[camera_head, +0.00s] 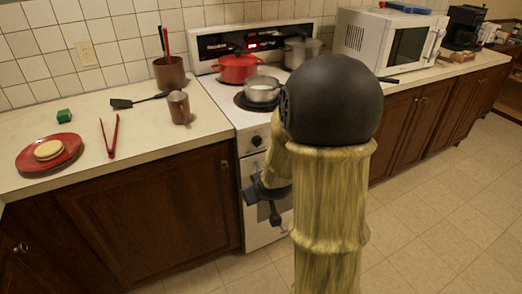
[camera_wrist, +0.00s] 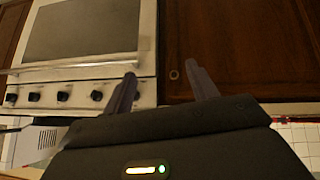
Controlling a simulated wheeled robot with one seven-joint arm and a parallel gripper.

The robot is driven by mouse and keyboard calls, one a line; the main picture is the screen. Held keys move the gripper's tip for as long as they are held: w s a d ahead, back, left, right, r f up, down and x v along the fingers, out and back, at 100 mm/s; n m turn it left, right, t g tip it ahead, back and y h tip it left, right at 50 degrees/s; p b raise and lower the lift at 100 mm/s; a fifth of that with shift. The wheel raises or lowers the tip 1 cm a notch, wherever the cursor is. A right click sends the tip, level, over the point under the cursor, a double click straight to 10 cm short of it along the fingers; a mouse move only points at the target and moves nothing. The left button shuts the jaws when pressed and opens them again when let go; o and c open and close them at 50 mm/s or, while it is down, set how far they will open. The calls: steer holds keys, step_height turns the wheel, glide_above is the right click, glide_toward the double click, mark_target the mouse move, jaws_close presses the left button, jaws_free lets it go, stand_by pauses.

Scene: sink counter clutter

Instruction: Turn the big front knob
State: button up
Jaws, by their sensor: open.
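The white stove (camera_head: 232,112) has a row of dark knobs on its front panel. One dark knob (camera_head: 256,140) shows at the left of the panel in the head view; my arm hides the rest. The wrist view seems upside down and shows several similar knobs, the nearest dark knob (camera_wrist: 97,95) just left of my fingers. I cannot tell which is the big one. My gripper (camera_head: 262,203) is in front of the stove, lower than the knobs. In the wrist view my gripper (camera_wrist: 160,72) is open, with nothing between its fingers.
The oven door handle (camera_wrist: 70,64) runs beside the knob row. A red pot (camera_head: 238,68) and a saucepan (camera_head: 262,90) stand on the stovetop. A dark wood cabinet (camera_wrist: 230,40) adjoins the stove. The floor (camera_head: 425,215) at right is clear.

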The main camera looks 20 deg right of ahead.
mark_target(260, 144)
steer(key=w+d+f+n+t+y+b, duration=0.1)
steer(key=w+d+t+b, duration=0.1)
steer(key=d+t, duration=0.3)
steer(key=w+d+f+n+t+y+b, duration=0.1)
steer(key=w+d+t, duration=0.3)
steer(key=d, duration=0.5)
steer(key=shift+w+d+f+t+y+b, duration=0.15)
steer(key=shift+w+f+t+y+b, duration=0.15)
steer(key=shift+f+t+b, duration=0.45)
steer(key=shift+f, duration=0.1)
steer(key=w, duration=0.5)
steer(key=w+a, duration=0.1)
steer(key=w, duration=0.5)
steer(key=w+a, duration=0.1)
steer(key=w, duration=0.5)
steer(key=shift+w, duration=0.15)
steer(key=c, duration=1)
